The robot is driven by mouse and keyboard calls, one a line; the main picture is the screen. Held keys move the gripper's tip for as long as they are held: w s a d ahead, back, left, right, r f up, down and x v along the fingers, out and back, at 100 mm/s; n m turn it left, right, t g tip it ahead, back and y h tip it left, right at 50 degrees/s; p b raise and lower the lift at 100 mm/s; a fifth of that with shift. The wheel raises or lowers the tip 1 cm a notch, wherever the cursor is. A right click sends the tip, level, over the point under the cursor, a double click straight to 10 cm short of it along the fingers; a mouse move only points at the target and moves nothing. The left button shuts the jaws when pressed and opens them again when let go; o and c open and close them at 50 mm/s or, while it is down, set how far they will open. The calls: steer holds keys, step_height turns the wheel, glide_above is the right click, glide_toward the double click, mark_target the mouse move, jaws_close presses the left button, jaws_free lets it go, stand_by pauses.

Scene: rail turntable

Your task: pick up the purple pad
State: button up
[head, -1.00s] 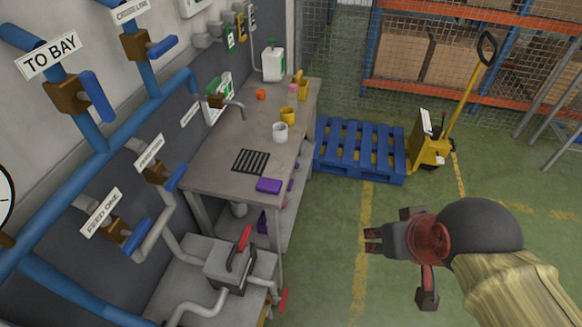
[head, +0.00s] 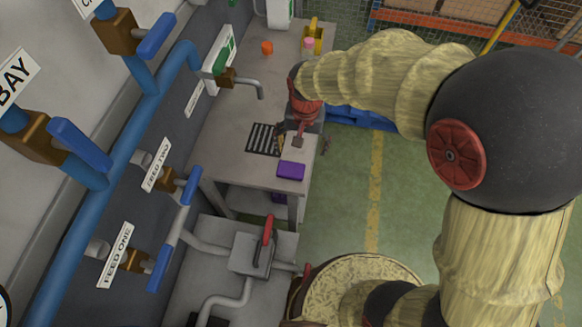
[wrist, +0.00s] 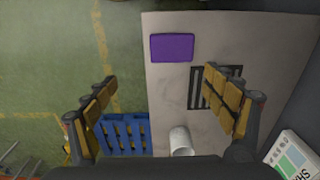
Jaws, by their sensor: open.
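The purple pad (head: 291,171) lies flat near the front edge of the grey table. It also shows in the wrist view (wrist: 172,47), beyond my fingertips and between them from left to right. My gripper (head: 292,138) is above the table, just behind the pad in the head view. In the wrist view my gripper (wrist: 167,93) is open and empty, its two yellow-padded fingers wide apart. The pad is apart from both fingers.
A black slotted drain (head: 264,139) is beside the pad. A white cup (wrist: 181,141) stands on the table (head: 240,163). A tap (head: 247,84) juts from the wall. A blue pallet (wrist: 122,134) is beyond the table's edge. Blue pipes with valves line the wall.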

mark_target(291, 169)
steer(key=shift+g, duration=0.3)
steer(key=a+f, duration=0.1)
steer(key=f, duration=0.2)
steer(key=a+f, duration=0.1)
steer(key=shift+a+f, duration=0.2)
steer(key=shift+a, duration=0.1)
steer(key=f, duration=0.3)
steer(key=f+b, duration=0.1)
steer(key=f, duration=0.3)
steer(key=shift+s+a+f, duration=0.2)
steer(key=shift+f, duration=0.05)
steer(key=c, duration=0.3)
steer(key=c, duration=0.8)
